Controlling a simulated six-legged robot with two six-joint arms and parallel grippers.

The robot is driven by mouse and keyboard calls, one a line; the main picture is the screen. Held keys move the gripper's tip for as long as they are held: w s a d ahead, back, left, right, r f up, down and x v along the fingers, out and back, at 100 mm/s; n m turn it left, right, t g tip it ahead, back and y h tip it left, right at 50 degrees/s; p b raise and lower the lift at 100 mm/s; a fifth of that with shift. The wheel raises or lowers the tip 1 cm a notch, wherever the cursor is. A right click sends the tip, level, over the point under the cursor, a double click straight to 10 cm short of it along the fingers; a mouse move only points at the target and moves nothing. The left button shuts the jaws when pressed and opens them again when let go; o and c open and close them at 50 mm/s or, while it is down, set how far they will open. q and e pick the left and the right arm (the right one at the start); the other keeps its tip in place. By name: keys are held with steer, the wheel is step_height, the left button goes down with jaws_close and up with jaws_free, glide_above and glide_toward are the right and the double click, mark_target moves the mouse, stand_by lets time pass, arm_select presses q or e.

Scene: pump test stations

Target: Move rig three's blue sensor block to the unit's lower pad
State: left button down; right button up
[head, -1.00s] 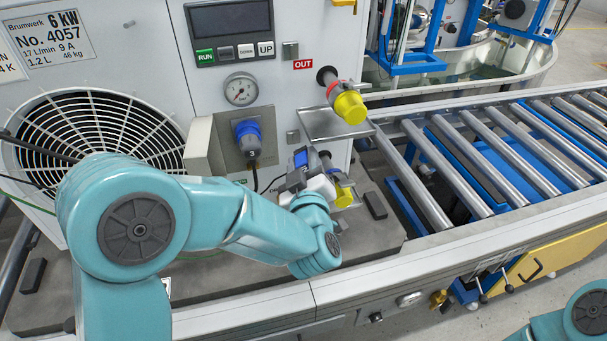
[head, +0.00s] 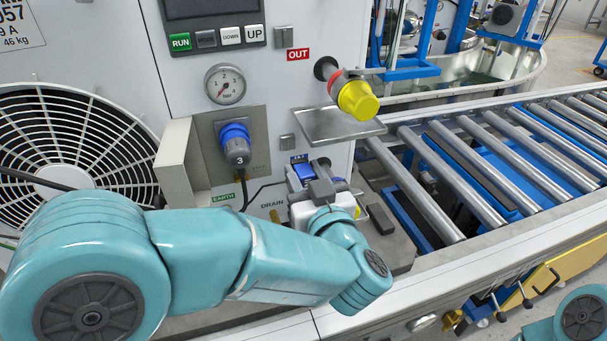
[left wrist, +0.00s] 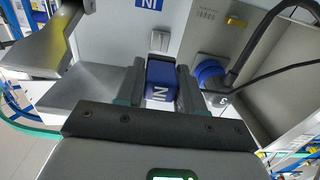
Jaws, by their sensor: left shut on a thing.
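The blue sensor block (head: 303,178) is between the jaws of my left gripper (head: 308,185), which is shut on it, in front of the unit's front panel below the metal tray (head: 338,125). In the left wrist view the block (left wrist: 161,82) shows light lettering, upside down, between the dark fingers of the gripper (left wrist: 160,92). A flat grey plate (left wrist: 85,88) lies to its left there. My gripper and arm hide much of the lower port area, so I cannot make out a lower pad. My right gripper is out of view.
A yellow-capped OUT port (head: 357,99) juts out above the tray. A blue plug (head: 236,146) marked 3 with a cable and a grey side box (head: 180,165) stand left of the block. A roller conveyor (head: 470,165) runs off to the right.

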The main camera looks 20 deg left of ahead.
mark_target(288, 144)
arm_select(q)
steer(key=shift+w+a+f, duration=0.15)
steer(key=shift+w+a, duration=0.1)
steer(key=shift+w, duration=0.15)
steer(key=shift+w+a, duration=0.4)
steer(key=shift+w, duration=0.1)
steer(key=x, duration=0.3)
steer(key=shift+w+a, duration=0.15)
steer(key=shift+w, duration=0.15)
steer(key=shift+p, duration=0.5)
stand_by(1.4)
steer(key=shift+w+a, duration=0.3)
steer(key=shift+w, duration=0.15)
stand_by(0.4)
steer(key=c, duration=0.6)
jaws_free()
steer(key=v, duration=1.6)
steer(key=shift+p, duration=0.35)
